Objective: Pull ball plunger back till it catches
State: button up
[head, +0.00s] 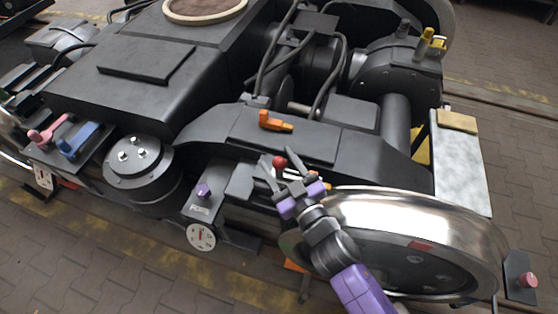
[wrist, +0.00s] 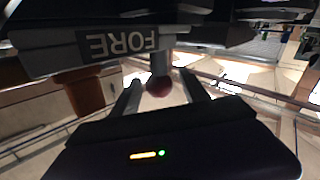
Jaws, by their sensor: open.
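The ball plunger (head: 279,161) has a small red ball on its end, beside the dark bogie frame above the wheel. In the wrist view the dark red ball (wrist: 159,87) is on a short grey stem that runs to a block labelled FORE, which reads upside down. My gripper (head: 277,157) is open, with one finger on each side of the ball. In the wrist view my gripper (wrist: 159,77) shows gaps between the ball and both fingers. Part of the plunger's housing is hidden.
A large steel wheel (head: 350,196) is close to my wrist. An orange lever (head: 275,121) lies on the frame above. A purple knob (head: 203,191) and a round white gauge (head: 201,236) are to the left. Pink (head: 48,132) and blue (head: 78,139) handles are farther left.

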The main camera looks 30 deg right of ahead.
grip_shut()
dwell(1.4)
